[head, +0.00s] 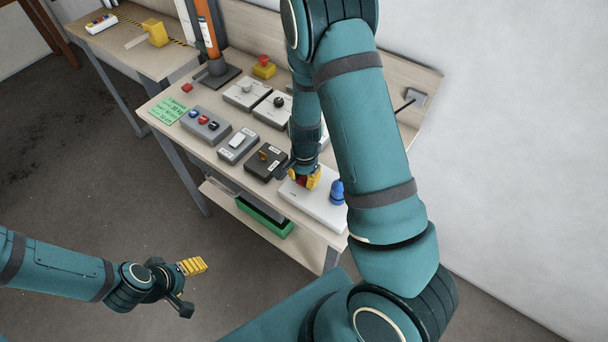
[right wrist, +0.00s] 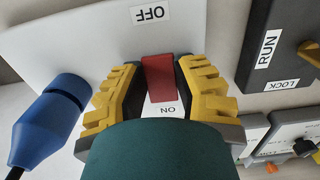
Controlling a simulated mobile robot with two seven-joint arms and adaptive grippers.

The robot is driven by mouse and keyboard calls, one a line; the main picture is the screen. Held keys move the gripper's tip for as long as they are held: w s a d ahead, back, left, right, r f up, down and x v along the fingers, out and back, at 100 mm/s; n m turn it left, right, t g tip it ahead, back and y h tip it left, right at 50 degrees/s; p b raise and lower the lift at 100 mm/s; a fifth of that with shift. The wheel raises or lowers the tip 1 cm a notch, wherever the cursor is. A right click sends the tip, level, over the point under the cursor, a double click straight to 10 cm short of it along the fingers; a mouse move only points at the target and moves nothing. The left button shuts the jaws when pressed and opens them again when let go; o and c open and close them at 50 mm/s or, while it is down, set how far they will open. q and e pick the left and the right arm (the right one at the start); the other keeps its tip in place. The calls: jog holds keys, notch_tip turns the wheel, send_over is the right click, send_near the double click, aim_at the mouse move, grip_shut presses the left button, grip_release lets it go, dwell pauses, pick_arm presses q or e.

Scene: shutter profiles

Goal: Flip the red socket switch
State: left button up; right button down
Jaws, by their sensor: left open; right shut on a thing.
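The red socket switch (right wrist: 161,80) is a red rocker on a white socket box (right wrist: 95,45), between an OFF label and an ON label. In the right wrist view my right gripper (right wrist: 158,72) has its yellow-padded fingers on both sides of the switch, shut on it. In the head view the right gripper (head: 305,179) is over the left part of the white box (head: 318,206), and the switch is mostly hidden by it. A blue plug (right wrist: 50,120) sits in the same box. My left gripper (head: 191,286) is open and empty, over the floor, away from the table.
A dark box with a yellow knob (head: 265,160) stands left of the white box, labelled RUN and LOCK. Several more switch boxes, a green card (head: 173,108) and a red-topped yellow button (head: 264,68) are on the table. A green bin (head: 264,217) is on the lower shelf.

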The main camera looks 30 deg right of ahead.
aim_at(305, 179)
jog(key=shift+f, duration=0.1)
jog(key=c, duration=0.7)
grip_release()
jog(key=shift+o, duration=0.2)
notch_tip(305, 179, up, 12)
jog(key=shift+d, duration=0.15)
